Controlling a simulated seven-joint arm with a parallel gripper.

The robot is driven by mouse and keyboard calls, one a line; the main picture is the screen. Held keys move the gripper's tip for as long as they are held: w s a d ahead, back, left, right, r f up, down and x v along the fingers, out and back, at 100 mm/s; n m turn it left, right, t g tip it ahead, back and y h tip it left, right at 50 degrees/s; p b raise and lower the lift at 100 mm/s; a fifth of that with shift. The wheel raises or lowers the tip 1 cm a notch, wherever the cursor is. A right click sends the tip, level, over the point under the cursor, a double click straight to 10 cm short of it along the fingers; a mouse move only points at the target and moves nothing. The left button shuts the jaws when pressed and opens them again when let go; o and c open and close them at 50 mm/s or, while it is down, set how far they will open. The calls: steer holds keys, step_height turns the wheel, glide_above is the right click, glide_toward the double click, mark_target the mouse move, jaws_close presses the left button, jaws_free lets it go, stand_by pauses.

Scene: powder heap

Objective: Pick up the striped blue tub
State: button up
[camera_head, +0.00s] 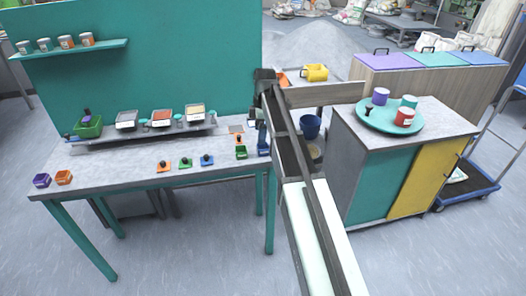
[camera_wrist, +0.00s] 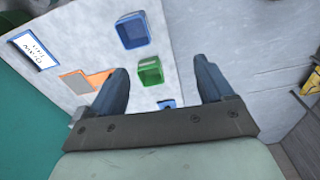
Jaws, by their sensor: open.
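A blue square tub (camera_wrist: 133,32) stands near the top of the wrist view, its open top facing up. No stripes can be made out on it. In the head view, the blue tub (camera_head: 263,148) is near the right end of the workbench, partly hidden by my arm. My gripper (camera_wrist: 160,66) is open and empty above the bench, with the fingers apart. A green tub (camera_wrist: 150,72) shows between the fingertips, and the blue tub lies beyond it. In the head view, my gripper (camera_head: 258,120) is above that same bench end.
An orange-and-grey tile (camera_wrist: 84,81) and a white label (camera_wrist: 35,48) lie beside the tubs. Orange, green and blue pieces with dark knobs (camera_head: 185,162) stand in a row on the bench. A blue bucket (camera_head: 310,126) and a cabinet (camera_head: 376,170) with a round teal tray (camera_head: 372,122) are right.

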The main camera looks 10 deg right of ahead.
step_height(320, 180, up, 2)
steer(key=r+n+h, duration=0.1)
glide_above(263, 147)
steer(key=s, duration=0.2)
steer(key=f, duration=1.4)
steer(key=shift+a+f, duration=0.1)
steer(key=shift+a, duration=0.15)
steer(key=c, duration=1)
